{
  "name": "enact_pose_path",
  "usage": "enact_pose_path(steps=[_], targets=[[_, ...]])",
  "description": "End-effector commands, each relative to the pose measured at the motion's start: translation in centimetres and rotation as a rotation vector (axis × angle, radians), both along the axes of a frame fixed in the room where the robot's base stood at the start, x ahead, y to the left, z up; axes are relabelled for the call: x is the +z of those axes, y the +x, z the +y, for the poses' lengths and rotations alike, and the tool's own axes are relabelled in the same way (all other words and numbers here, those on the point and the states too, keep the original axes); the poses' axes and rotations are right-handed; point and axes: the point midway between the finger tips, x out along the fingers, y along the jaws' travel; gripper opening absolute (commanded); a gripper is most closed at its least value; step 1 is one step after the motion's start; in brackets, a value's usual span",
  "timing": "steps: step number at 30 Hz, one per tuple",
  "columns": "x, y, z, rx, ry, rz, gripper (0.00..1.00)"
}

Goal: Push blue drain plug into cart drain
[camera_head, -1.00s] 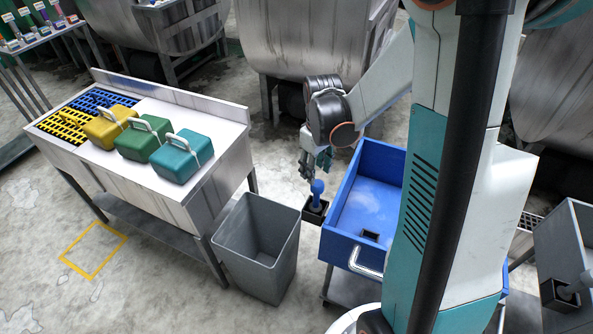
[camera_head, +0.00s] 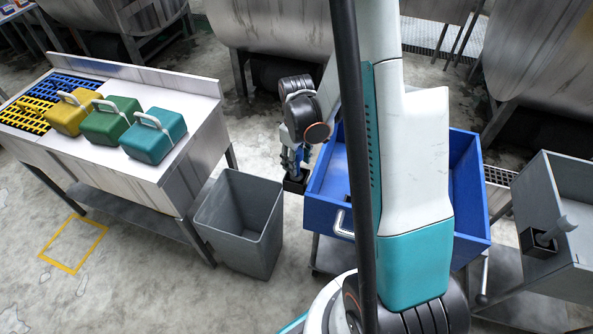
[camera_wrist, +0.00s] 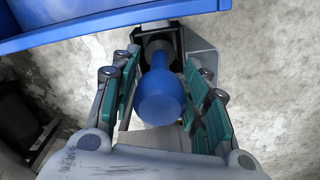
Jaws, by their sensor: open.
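The blue drain plug (camera_wrist: 162,95) stands in a black holder (camera_wrist: 160,38) fixed outside the blue cart (camera_head: 322,212). The holder also shows in the head view (camera_head: 295,185), just left of the cart. My gripper (camera_wrist: 160,72) is open, with its fingers on either side of the plug. A narrow gap shows beside the plug, and contact cannot be made out. In the head view my gripper (camera_head: 291,162) points down over the holder and largely hides the plug. The cart's drain is hidden behind my own body in the head view.
A grey bin (camera_head: 240,222) stands left of the cart. A metal table (camera_head: 185,102) holds yellow, green and teal containers. A grey cart (camera_head: 570,205) at the right has a grey plug (camera_head: 558,229) in its holder. Large metal drums stand behind.

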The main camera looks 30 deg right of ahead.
Motion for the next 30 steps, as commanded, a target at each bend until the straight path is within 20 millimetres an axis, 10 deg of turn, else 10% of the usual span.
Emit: enact_pose_path(steps=[15, 21, 30], targets=[[-4.4, 0.0, 0.0, 0.000, 0.000, 0.000, 0.42], [-4.4, 0.0, 0.0, 0.000, 0.000, 0.000, 0.01], [-4.3, 0.0, 0.0, 0.000, 0.000, 0.000, 0.00]])
